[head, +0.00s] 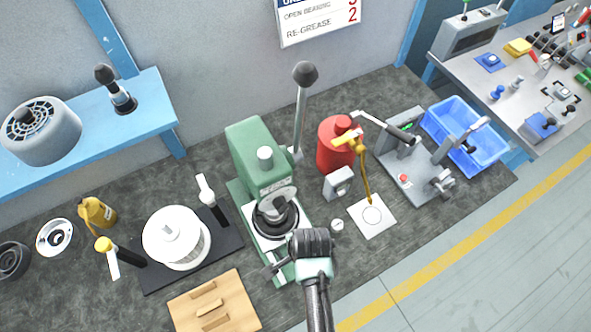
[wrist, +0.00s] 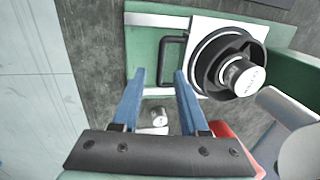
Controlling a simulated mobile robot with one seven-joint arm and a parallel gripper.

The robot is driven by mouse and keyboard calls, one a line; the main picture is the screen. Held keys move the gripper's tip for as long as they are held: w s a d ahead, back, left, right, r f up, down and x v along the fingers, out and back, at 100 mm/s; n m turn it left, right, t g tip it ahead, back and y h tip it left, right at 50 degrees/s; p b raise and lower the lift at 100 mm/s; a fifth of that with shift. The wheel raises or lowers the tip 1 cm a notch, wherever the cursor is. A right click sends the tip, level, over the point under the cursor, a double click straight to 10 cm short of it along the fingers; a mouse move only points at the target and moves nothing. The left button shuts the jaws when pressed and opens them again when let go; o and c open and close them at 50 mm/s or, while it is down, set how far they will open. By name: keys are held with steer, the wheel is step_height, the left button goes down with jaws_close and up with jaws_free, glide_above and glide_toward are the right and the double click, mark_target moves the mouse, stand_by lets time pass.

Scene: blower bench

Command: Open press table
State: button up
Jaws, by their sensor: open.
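The green press (head: 262,160) stands in the middle of the bench with its tall black-knobbed lever upright. Its pale press table (head: 254,236) lies on the green base and carries a black ring (head: 275,215), also seen in the wrist view (wrist: 203,75). A silver ram or cylinder (wrist: 243,77) sits over the ring's centre. A black U-shaped handle (wrist: 163,60) is on the table's front side. My gripper (wrist: 160,74) is open, its blue fingertips close to the handle and apart from each other. Contact cannot be told. In the head view my wrist hides part of the base front.
A small silver cylinder (wrist: 159,117) shows between my fingers. Right of the press stand a grey gauge box (head: 338,183), a red can (head: 333,157) and a white square plate (head: 386,228). A wooden block (head: 235,290) and a white pot (head: 165,250) are left.

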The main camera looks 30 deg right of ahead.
steer(key=shift+w+f, duration=0.25)
steer(key=shift+f, duration=0.85)
steer(key=shift+w+f, duration=0.2)
steer(key=shift+f, duration=0.85)
jaws_close()
